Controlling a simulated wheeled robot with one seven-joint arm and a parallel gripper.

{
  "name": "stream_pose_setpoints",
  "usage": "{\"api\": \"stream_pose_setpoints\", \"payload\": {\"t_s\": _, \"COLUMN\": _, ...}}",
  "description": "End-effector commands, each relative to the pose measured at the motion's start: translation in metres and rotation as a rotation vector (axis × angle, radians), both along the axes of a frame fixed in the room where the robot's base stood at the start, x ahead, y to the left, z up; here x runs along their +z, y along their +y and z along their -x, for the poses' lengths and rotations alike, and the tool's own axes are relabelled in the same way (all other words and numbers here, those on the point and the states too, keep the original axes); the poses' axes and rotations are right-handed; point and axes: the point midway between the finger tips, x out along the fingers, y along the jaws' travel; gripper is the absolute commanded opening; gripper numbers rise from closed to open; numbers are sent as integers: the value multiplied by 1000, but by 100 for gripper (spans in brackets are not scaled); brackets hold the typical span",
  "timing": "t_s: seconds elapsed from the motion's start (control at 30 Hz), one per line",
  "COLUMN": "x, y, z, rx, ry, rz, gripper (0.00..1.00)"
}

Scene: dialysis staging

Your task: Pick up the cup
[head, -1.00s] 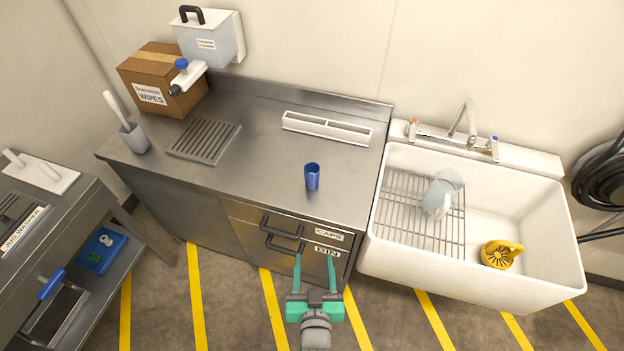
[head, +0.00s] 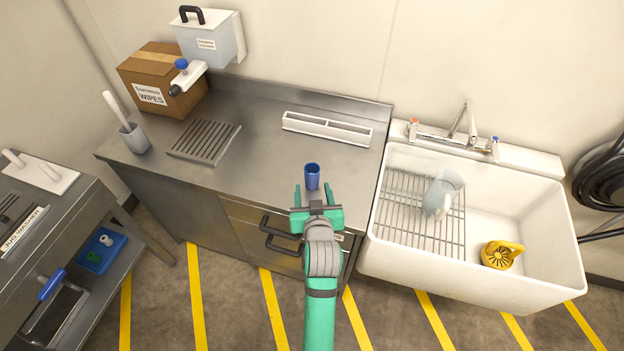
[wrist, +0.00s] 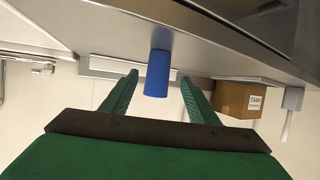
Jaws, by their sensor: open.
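A small blue cup (head: 312,177) stands upright near the front right part of the steel counter (head: 255,165). My gripper (head: 312,190) is open, with its two green fingers pointing at the cup from the counter's front side. In the wrist view, whose picture is turned upside down, the cup (wrist: 157,75) shows between the two spread fingertips (wrist: 160,78), a little beyond them or level with them. I cannot tell exactly how deep it sits between them. Neither finger visibly touches it.
A white divided tray (head: 327,129) lies behind the cup. A drain grille (head: 204,141), a brush holder (head: 135,138) and a wipes box (head: 160,78) are at left. A white sink (head: 520,218) holding a jug (head: 440,195) adjoins the counter at right. Counter around the cup is clear.

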Motion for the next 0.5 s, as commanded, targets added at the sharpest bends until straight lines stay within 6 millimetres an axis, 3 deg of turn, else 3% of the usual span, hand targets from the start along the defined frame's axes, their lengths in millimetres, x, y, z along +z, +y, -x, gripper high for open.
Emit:
{"api": "stream_pose_setpoints", "payload": {"t_s": 0.33, "x": -10, "y": 1, "z": -27, "rx": 0, "ry": -1, "rz": 0, "gripper": 55}}
{"api": "stream_pose_setpoints", "payload": {"t_s": 0.5, "x": -17, "y": 0, "z": -50, "rx": 0, "ry": -1, "rz": 0, "gripper": 55}}
